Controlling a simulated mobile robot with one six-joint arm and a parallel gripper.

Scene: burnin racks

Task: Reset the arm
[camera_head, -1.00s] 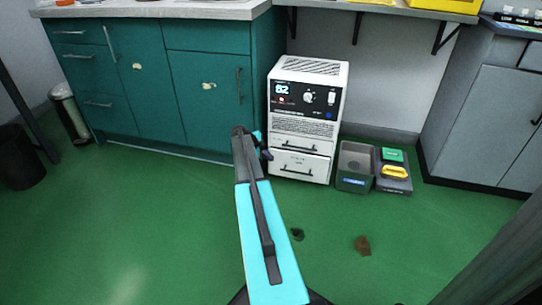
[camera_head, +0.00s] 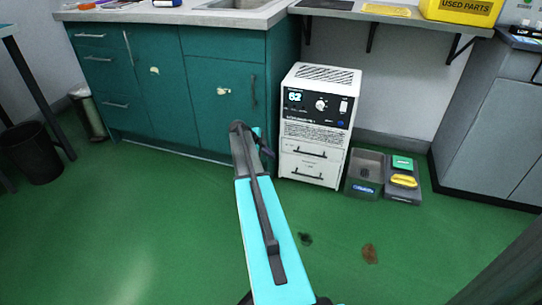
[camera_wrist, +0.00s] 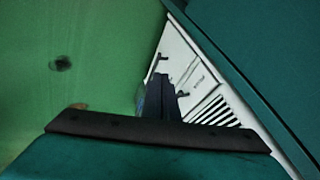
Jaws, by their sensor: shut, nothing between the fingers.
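My gripper (camera_wrist: 160,84) shows as a dark shape in the lower middle of the wrist view, shut and empty. In the head view my cyan and black arm reaches up through the middle of the picture, and the gripper is mostly hidden behind its dark upper end. In the wrist view the gripper is in front of the white rack unit (camera_wrist: 196,84), overlapping it; I cannot tell the gap. The white unit (camera_head: 316,125) stands on the floor in the head view, with a lit display and two shut drawers.
Teal cabinets (camera_head: 208,85) stand left of the unit under a sink counter. A grey bin (camera_head: 364,174) and a tray with green and yellow blocks (camera_head: 402,184) sit to its right. Dark stains (camera_head: 370,253) mark the green floor. A black bin (camera_head: 34,152) stands at the left.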

